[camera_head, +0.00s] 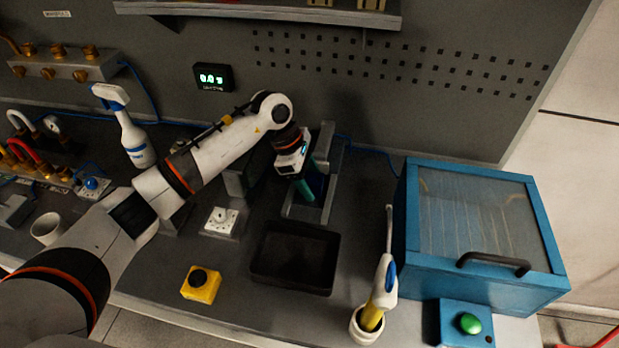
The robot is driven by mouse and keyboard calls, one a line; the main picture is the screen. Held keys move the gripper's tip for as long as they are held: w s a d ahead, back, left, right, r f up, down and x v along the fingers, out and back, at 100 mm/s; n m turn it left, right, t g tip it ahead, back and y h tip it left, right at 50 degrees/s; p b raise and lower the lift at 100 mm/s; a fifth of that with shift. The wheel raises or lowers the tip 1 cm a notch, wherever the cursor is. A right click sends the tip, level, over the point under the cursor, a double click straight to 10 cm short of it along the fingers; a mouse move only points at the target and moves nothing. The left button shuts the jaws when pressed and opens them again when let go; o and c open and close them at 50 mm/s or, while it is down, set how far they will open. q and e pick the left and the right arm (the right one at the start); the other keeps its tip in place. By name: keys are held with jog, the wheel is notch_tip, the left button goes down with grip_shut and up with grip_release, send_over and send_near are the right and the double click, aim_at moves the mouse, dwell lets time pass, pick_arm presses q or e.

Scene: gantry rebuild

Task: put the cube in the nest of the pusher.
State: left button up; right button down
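My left gripper (309,184), with teal fingers, points down at a grey metal fixture (327,140) at the back middle of the bench. The fixture has an upright part and a low base frame, and looks like the pusher. A small dark blue patch (319,184) shows beside the fingers, over the fixture's base. It may be the cube, but the fingers partly hide it. I cannot tell whether the fingers are shut on it or whether it touches the nest. The nest itself is hidden. My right gripper is not in view.
A black tray (295,285) lies in front of the fixture. A yellow button box (201,284) and a white dial box (221,221) stand left of it. A blue lidded box (405,225) and a white-blue tool (384,281) in a cup are at right. A spray bottle (134,140) stands back left.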

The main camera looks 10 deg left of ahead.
pick_arm(q)
jog(key=shift+r, duration=0.1)
jog(key=shift+a+r, duration=0.1)
jog(key=shift+r, duration=0.1)
jog(key=b+v, duration=0.2)
jog(key=v, duration=0.9)
jog(key=shift+r+b, duration=0.3)
jog(key=shift+r, duration=0.05)
